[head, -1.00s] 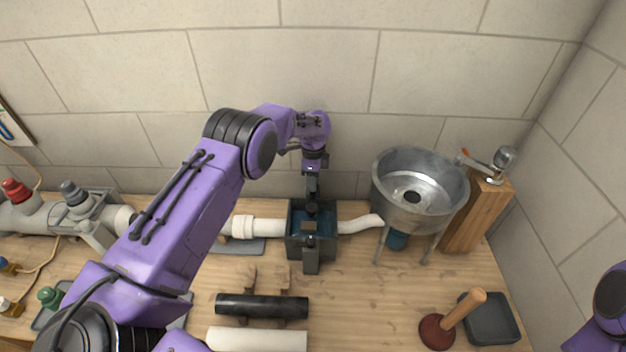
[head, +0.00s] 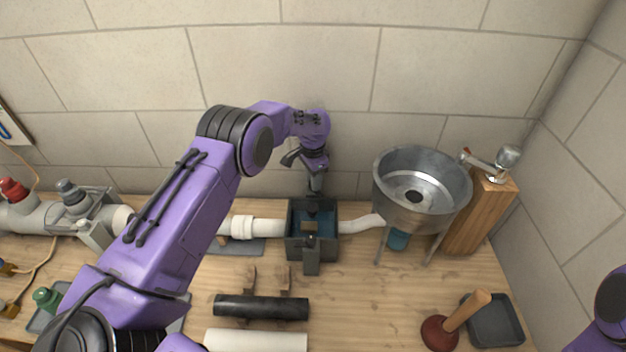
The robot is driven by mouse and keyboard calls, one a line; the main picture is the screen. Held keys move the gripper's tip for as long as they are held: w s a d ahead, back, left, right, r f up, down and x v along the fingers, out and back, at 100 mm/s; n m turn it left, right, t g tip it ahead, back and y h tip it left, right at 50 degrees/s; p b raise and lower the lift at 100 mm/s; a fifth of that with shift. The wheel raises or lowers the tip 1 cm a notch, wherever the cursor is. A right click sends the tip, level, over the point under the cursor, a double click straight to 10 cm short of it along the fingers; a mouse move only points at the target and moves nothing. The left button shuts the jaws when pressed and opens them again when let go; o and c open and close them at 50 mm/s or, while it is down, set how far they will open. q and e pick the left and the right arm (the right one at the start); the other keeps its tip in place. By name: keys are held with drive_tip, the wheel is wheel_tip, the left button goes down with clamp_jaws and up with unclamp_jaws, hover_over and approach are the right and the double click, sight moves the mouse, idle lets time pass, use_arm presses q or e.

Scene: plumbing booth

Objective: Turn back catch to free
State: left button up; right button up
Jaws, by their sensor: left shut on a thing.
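The dark grey box (head: 290,244) sits in the white pipe line at the middle of the bench, with bluish water or a blue inside showing at its open top. Its front catch (head: 311,256) is a dark upright block on the near side. My left gripper (head: 316,188) reaches down from above at the box's back edge, by the wall. It is shut on the back catch, which is mostly hidden by the fingers and wrist. My right arm shows only at the lower right edge; its gripper is out of view.
A steel sink bowl (head: 420,190) on legs stands right of the box, beside a wooden block (head: 480,216) with a tap. A plunger (head: 455,322), a dark tray (head: 494,322) and a black pipe (head: 261,307) lie in front. The tiled wall is close behind.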

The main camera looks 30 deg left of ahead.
use_arm(q)
drive_tip(key=n, duration=0.5)
drive_tip(key=shift+s+d+f+n, duration=0.1)
drive_tip(key=shift+s+f+n, duration=0.15)
drive_tip(key=shift+f+n, duration=0.05)
drive_tip(key=shift+n, duration=2.3)
drive_tip(key=o, duration=1.1)
drive_tip(key=shift+w+p, duration=0.1)
drive_tip(key=shift+p, duration=0.2)
drive_tip(key=shift+c, duration=0.2)
drive_tip(key=shift+w+r, duration=0.15)
wheel_tip(320, 180, up, 10)
drive_tip(key=b, duration=0.3)
drive_tip(key=shift+r, duration=0.15)
